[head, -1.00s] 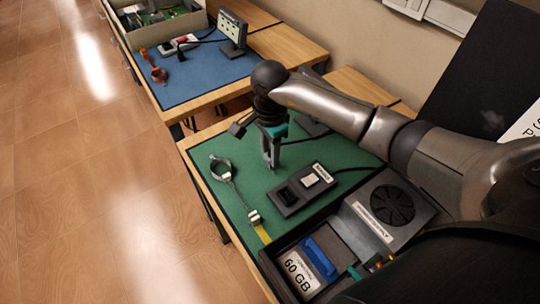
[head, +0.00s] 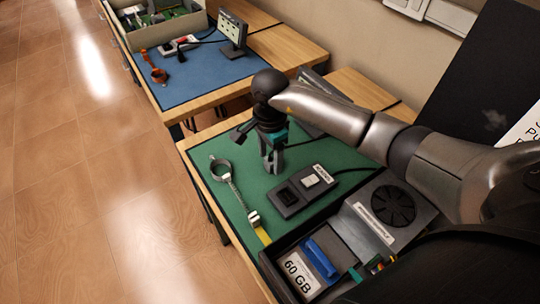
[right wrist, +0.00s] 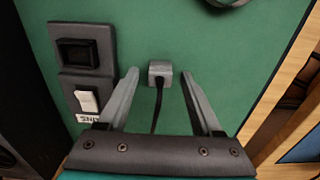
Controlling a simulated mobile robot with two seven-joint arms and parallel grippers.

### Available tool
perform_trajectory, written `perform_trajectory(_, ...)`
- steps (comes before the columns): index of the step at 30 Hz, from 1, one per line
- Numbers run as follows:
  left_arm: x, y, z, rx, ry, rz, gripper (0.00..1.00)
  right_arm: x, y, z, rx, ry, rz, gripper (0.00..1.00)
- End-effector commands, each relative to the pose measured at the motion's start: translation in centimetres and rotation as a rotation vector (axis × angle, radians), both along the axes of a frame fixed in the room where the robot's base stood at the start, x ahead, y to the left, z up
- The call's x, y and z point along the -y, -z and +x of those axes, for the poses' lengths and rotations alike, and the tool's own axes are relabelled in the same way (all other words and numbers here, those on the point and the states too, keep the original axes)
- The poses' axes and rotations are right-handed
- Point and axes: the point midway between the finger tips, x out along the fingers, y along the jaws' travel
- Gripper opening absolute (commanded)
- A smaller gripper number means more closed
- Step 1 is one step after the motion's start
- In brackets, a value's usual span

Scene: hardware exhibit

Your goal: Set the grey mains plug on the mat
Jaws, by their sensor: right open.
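The grey mains plug (right wrist: 160,71) shows in the right wrist view, on or just over the green mat (right wrist: 205,35), with its dark cable running down the picture. My right gripper (right wrist: 159,76) is open, with one finger on each side of the plug and a gap on both sides. In the head view my right gripper (head: 272,168) points down at the mat (head: 330,157), and I cannot make out the plug there. Whether the plug touches the mat is hard to tell. My left gripper is not in view.
A dark socket block (head: 304,190) with a white switch lies beside the gripper. A strap with a ring (head: 220,170) lies along the mat's left edge. An open computer case (head: 345,232) stands at the near side. A second table with a blue mat (head: 200,75) is behind.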

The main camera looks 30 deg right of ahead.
Motion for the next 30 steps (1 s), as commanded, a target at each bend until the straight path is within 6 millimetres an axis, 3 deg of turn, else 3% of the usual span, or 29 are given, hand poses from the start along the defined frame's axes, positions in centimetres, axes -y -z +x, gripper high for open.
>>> perform_trajectory(5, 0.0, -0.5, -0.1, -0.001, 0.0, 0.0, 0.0, 0.0, -1.4, 0.1, 0.003, -0.001, -0.001, 0.67)
perform_trajectory(18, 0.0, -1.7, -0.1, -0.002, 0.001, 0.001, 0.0, 0.0, -10.4, 0.1, 0.004, -0.001, -0.001, 0.67)
perform_trajectory(24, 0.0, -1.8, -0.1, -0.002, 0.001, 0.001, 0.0, 0.0, -12.1, 0.0, 0.001, 0.0, 0.0, 0.67)
perform_trajectory(30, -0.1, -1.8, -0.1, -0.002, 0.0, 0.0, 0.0, 0.0, -12.3, 0.0, -0.001, 0.0, 0.0, 0.67)
